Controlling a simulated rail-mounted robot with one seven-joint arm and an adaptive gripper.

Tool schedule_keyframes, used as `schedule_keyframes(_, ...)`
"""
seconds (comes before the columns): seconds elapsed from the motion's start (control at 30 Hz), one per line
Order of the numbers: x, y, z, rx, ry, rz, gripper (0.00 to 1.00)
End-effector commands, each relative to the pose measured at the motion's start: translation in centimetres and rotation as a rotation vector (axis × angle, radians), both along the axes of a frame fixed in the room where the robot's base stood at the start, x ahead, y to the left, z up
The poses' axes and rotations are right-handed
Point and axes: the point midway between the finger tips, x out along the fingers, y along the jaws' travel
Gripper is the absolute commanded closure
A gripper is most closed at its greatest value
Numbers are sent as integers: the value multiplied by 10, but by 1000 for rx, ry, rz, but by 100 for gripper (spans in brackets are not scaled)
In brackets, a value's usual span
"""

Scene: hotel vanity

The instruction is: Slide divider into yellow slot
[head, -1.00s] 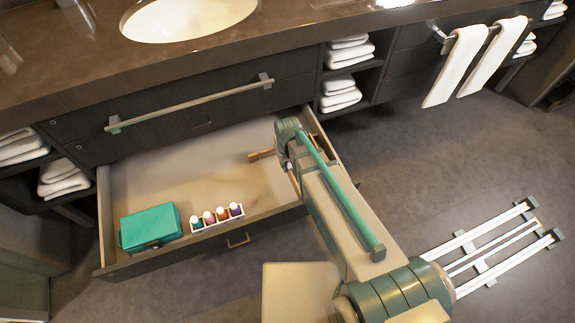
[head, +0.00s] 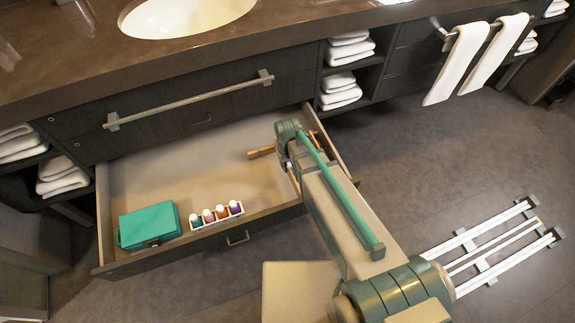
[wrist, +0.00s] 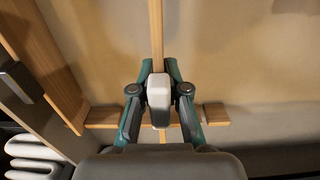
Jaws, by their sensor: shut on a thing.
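My gripper (wrist: 158,78) is in the middle of the wrist view, its teal fingers closed around a pale grey block (wrist: 158,92). A thin wooden strip (wrist: 156,35), seen edge-on, runs up from the block; it looks like the divider. A wooden crosspiece (wrist: 101,118) shows on both sides below the fingers; how it joins the strip is hidden. In the head view my gripper is largely hidden by my arm over the right part of the open drawer (head: 170,165). A brown wooden piece (head: 261,152) sticks out left of it. I cannot make out a yellow slot.
A teal box (head: 150,225) and a white rack of small bottles (head: 216,214) stand near the drawer's front edge. Folded towels (head: 340,91) sit on shelves to the right. The counter (head: 80,75) overhangs behind.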

Motion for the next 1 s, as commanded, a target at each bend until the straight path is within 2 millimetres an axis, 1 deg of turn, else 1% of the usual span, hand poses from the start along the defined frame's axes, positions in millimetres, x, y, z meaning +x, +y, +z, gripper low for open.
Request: schedule_keyframes(1.0,0,0,-19,0,0,0,100)
